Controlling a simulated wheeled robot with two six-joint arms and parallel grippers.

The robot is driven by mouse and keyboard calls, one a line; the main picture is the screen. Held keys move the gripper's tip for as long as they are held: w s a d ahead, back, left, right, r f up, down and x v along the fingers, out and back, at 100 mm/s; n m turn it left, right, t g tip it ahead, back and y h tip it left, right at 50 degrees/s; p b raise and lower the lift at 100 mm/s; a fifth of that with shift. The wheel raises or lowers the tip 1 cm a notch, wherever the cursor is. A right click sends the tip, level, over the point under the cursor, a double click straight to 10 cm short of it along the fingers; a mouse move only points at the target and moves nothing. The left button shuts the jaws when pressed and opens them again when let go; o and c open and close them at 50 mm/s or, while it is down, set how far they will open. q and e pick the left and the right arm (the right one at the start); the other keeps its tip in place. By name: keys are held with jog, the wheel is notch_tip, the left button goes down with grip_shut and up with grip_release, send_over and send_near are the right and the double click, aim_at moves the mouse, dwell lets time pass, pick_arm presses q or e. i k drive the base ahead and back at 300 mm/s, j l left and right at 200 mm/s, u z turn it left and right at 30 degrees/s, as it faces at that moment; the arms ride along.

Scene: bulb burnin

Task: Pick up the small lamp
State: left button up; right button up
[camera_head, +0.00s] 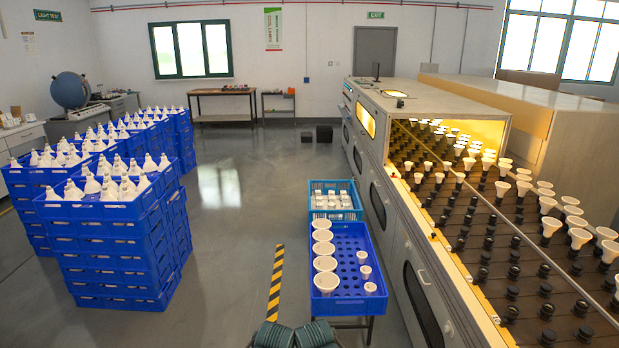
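Three small lamps stand in a column in the right part of a blue crate, with white round tops: a far one (362,257), a middle one (365,272) and a near one (370,288). Several larger lamps (325,264) fill the left column of the same blue crate (352,307). The crate has rows of dark holes and rests on a dark-legged stand. Neither gripper shows. Only two dark ribbed parts, probably mine, appear at the bottom edge, left of the crate's front.
A conveyor (470,240) with many sockets and lamps runs along the right through an oven. A lighter blue crate (335,186) with white items stands behind. Stacked blue crates (110,250) of bulbs stand left. Floor (235,240) between is clear, with a striped line (275,285).

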aim_at(362, 257)
jog(key=i+z, duration=0.1)
jog(key=i, duration=0.75)
jog(key=i+j+z, duration=0.1)
jog(key=i, duration=0.7)
jog(key=i+j+z, duration=0.2)
jog(key=i+z, duration=0.15)
jog(key=i+j+z, duration=0.4)
jog(key=i, duration=0.15)
jog(key=i+j+z, duration=0.35)
jog(key=i+j, duration=0.05)
